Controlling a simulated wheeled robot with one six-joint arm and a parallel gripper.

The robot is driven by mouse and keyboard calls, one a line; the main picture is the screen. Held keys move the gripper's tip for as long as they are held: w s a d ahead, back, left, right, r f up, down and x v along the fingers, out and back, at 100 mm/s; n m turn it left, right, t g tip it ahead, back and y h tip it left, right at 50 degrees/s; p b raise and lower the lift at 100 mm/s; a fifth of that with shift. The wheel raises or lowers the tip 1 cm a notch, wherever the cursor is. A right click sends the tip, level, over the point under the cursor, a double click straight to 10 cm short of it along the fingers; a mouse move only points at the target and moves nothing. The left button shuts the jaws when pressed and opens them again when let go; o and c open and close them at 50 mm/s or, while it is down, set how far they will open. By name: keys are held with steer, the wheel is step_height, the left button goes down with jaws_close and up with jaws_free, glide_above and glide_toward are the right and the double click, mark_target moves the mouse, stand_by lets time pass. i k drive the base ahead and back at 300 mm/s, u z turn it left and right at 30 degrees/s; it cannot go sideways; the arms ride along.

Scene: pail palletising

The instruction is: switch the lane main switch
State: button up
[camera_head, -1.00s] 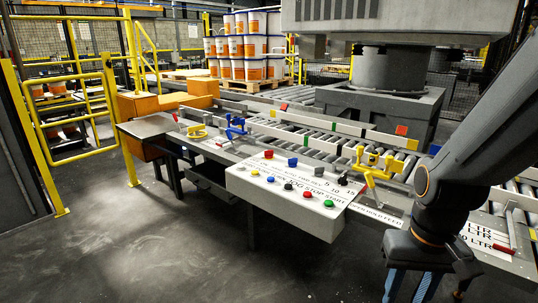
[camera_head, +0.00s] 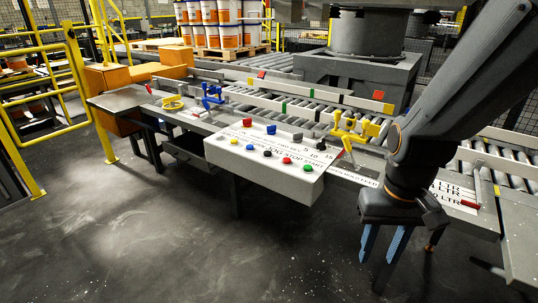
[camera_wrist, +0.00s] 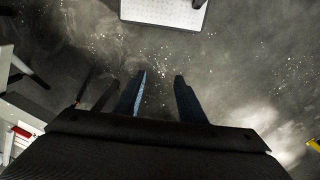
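A white control panel (camera_head: 262,160) stands on the front of the conveyor lane. It carries red, blue, black, yellow and green buttons, a grey knob (camera_head: 298,136) and a black knob (camera_head: 320,146) near printed numbers. I cannot tell which control is the lane main switch. My gripper (camera_head: 374,270) hangs fingers down, right of the panel and in front of the lane. Its two blue fingers are apart with nothing between them. In the wrist view the open fingers (camera_wrist: 160,78) are over bare floor, and part of a white box-like surface (camera_wrist: 165,12) shows at the top.
A roller conveyor (camera_head: 345,120) runs behind the panel, with a yellow clamp-like fixture (camera_head: 355,130) and a blue one (camera_head: 212,97). A red-handled lever (camera_head: 470,203) is at the right. Yellow fencing (camera_head: 75,75) stands left. The floor (camera_head: 170,230) in front is clear.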

mark_target(247, 122)
steer(key=u, duration=0.55)
steer(key=i, duration=0.55)
steer(key=u, duration=0.85)
steer(key=i, duration=1.45)
steer(key=z, duration=1)
steer(key=i, duration=0.4)
steer(key=z, duration=0.3)
